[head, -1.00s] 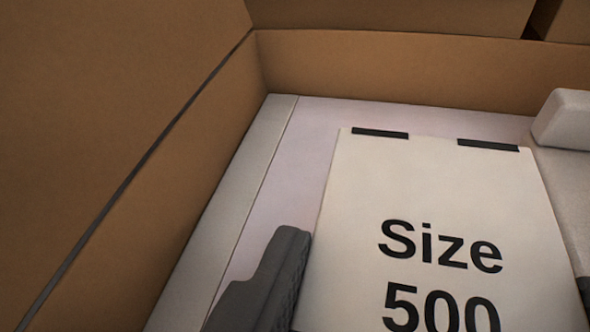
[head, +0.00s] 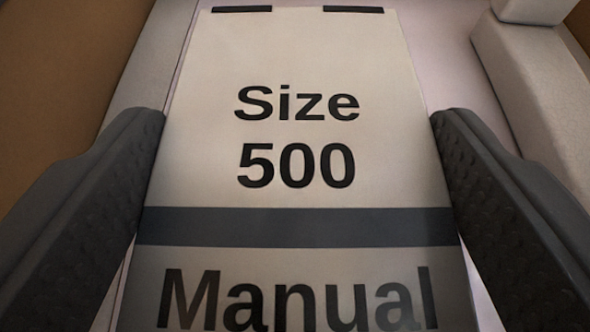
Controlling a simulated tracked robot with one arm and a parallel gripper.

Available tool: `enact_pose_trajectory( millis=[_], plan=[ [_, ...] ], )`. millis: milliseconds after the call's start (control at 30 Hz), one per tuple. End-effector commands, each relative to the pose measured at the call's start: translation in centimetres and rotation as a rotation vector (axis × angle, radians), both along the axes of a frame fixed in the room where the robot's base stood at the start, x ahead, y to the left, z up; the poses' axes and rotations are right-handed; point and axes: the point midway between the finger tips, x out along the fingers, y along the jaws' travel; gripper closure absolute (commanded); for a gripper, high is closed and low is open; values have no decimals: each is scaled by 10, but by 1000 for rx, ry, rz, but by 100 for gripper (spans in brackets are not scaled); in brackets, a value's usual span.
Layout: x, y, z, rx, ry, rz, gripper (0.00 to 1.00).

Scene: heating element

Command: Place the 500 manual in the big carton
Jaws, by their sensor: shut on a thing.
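The 500 manual (head: 300,195) is a pale booklet with "Size 500 Manual" in black, a dark grey band and two black marks at its far edge. It lies face up between the dark fingers of my gripper (head: 297,180), which is shut on its left and right sides. The near end of the manual is cut off by the frame. The big carton's brown cardboard wall (head: 65,75) shows at the upper left. The manual is over the carton's inside; I cannot tell whether it touches the pale surface below.
Pale packing blocks (head: 535,95) stand close on the right of the manual. A pale strip (head: 150,80) runs along the left, beside the carton wall. A narrow part of the pale lilac floor (head: 445,50) shows beyond my right finger.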

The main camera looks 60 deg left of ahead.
Motion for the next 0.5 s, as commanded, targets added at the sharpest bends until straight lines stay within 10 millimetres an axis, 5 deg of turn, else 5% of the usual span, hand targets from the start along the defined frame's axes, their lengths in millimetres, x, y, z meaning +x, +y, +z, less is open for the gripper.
enact_pose_trajectory(
  millis=[500],
  plan=[
    [0,0,-12,0,0,-1,52]
  ],
)
